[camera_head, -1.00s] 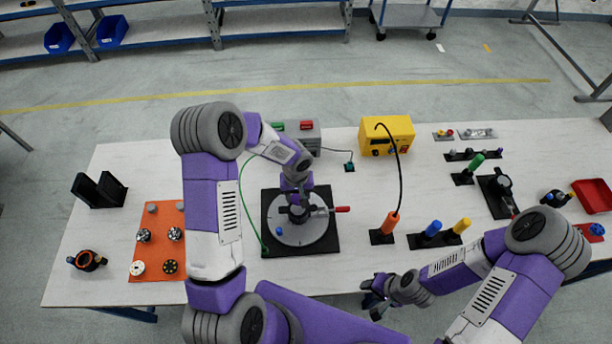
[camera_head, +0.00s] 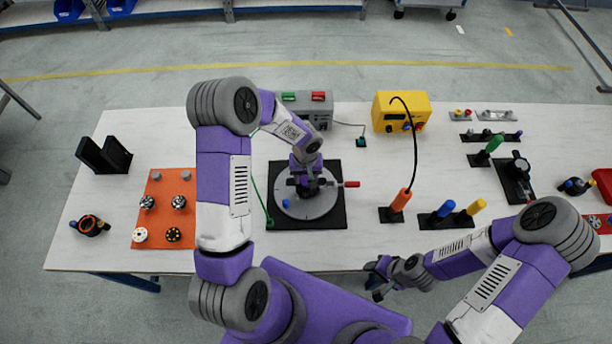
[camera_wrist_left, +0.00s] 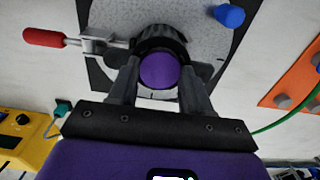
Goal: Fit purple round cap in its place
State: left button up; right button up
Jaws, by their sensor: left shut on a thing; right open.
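The purple round cap (camera_wrist_left: 159,71) shows in the left wrist view between the two fingers of my left gripper (camera_wrist_left: 160,80), which is shut on it. In the head view, my left gripper (camera_head: 306,187) is over the middle of a grey round plate (camera_head: 325,205) on a black square base (camera_head: 337,220). A dark ribbed ring (camera_wrist_left: 160,37) surrounds the far side of the cap; I cannot tell whether the cap is seated in it. My right gripper (camera_head: 377,279) is open and empty at the table's front edge.
A red-handled clamp (camera_head: 350,184) and a blue knob (camera_head: 286,203) sit on the round plate. An orange mat (camera_head: 160,213) with several small parts lies left. An orange-handled tool (camera_head: 401,200) stands right, near a yellow box (camera_head: 402,109). The table's front middle is clear.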

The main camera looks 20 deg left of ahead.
pick_arm(q)
jog(key=shift+s+d+f+b, duration=0.1)
jog(key=shift+s+b, duration=0.05)
jog(key=shift+b, duration=0.2)
dwell(0.9)
jog(key=o, duration=0.7)
jog(key=shift+s, duration=0.1)
jog(key=shift+o, duration=0.3)
jog(key=o, duration=0.4)
jog(key=shift+o, duration=0.2)
jog(key=shift+a+r, duration=0.2)
jog(key=shift+r, duration=0.1)
jog(key=r, duration=0.7)
jog(key=shift+d+r, duration=0.1)
jog(key=shift+d, duration=0.2)
